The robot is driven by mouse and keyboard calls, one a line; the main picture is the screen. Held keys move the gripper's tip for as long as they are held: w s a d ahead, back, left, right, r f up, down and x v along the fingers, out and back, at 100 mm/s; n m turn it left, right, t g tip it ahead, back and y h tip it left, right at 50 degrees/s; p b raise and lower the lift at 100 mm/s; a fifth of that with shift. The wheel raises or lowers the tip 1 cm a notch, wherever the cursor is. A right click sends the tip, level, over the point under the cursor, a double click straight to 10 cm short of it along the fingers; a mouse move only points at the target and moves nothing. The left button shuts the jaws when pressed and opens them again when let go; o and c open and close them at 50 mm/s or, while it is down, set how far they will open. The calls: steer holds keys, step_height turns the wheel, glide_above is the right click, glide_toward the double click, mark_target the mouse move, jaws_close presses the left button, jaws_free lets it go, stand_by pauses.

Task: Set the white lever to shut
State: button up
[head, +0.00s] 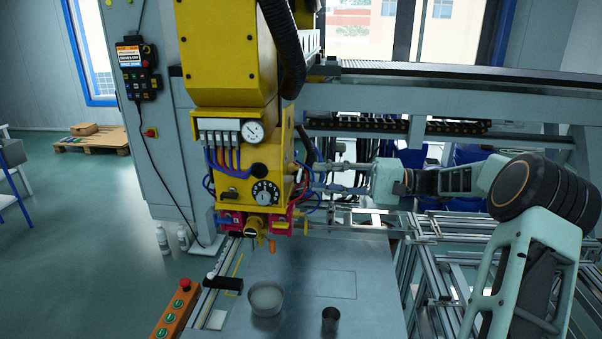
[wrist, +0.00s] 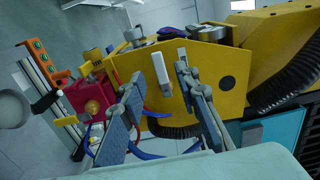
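The white lever (wrist: 161,68) is a short pale bar on the yellow side face of the machine head (wrist: 215,82). In the wrist view it lies between my fingertips, with a visible gap on each side. My gripper (wrist: 159,74) is open, its two grey fingers pointing at the yellow face. I cannot tell how far the fingertips are from the lever in depth. In the head view my gripper (head: 318,177) reaches in from the right beside the yellow housing (head: 235,182).
Blue hoses (wrist: 150,155) and a black corrugated hose (wrist: 285,88) run close to my fingers. A pressure gauge (head: 253,131) and black dial (head: 265,192) are on the front. A bowl (head: 267,299) and dark cup (head: 331,319) stand on the table below.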

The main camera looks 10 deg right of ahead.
mark_target(299, 173)
steer(key=p+x, duration=0.1)
steer(key=x, duration=0.5)
steer(key=shift+c, duration=0.3)
jaws_close()
